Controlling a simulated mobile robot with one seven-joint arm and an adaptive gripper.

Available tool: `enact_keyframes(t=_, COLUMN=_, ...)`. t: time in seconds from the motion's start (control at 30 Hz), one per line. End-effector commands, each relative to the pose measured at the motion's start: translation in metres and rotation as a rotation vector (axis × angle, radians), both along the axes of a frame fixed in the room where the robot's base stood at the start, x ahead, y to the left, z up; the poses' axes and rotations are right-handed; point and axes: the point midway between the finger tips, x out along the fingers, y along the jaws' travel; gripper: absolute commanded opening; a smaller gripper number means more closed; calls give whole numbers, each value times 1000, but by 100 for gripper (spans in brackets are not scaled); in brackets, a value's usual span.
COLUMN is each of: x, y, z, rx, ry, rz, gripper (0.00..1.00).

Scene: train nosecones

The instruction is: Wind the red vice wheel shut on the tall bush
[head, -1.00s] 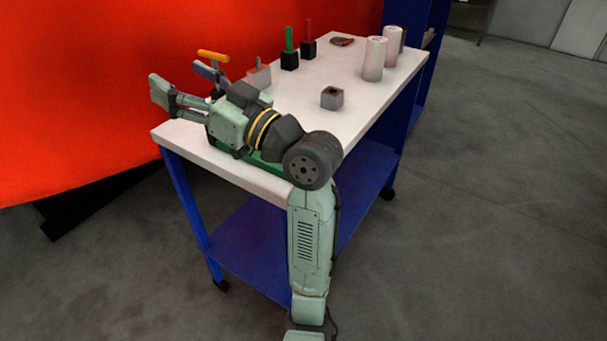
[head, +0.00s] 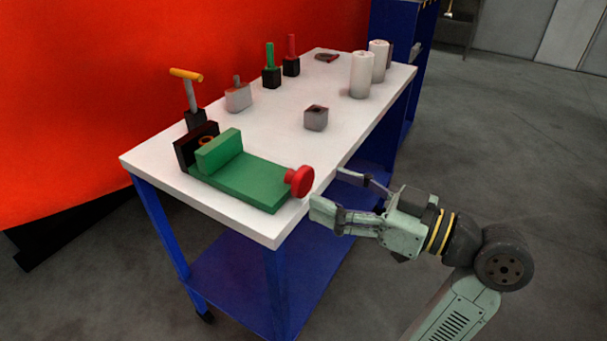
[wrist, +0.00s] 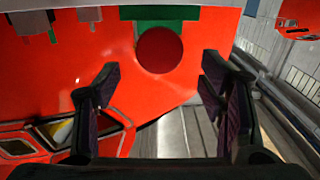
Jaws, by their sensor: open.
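The green vice (head: 250,182) lies on the near left end of the white table. Its red wheel (head: 300,180) sticks out at the vice's right end; it also shows in the wrist view as a round red disc (wrist: 159,50). An orange-brown bush (head: 207,140) shows its top between the black back jaw and the green jaw; most of it is hidden, and I cannot tell whether the green jaw touches it. My gripper (head: 330,193) is open and empty, just right of the table edge, fingers pointing at the wheel. In the wrist view the wheel is ahead, between and beyond the fingertips.
The white table (head: 150,165) also holds an orange-handled tool (head: 187,76), a grey block (head: 316,119), a grey pegged piece (head: 237,97), green (head: 270,55) and red (head: 292,50) pegs and white cylinders (head: 361,75). A red nosecone surface (head: 80,90) stands behind. The floor right is open.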

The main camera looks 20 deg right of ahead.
Motion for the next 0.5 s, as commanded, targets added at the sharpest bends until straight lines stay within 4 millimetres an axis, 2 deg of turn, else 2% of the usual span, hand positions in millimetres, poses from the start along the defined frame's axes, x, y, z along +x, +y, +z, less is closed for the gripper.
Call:
enact_keyframes(t=0.2, x=31, y=26, z=1, rx=0, ry=0, rz=3, gripper=64)
enact_keyframes(t=0.5, x=49, y=38, z=0, rx=0, ry=0, rz=0, gripper=64)
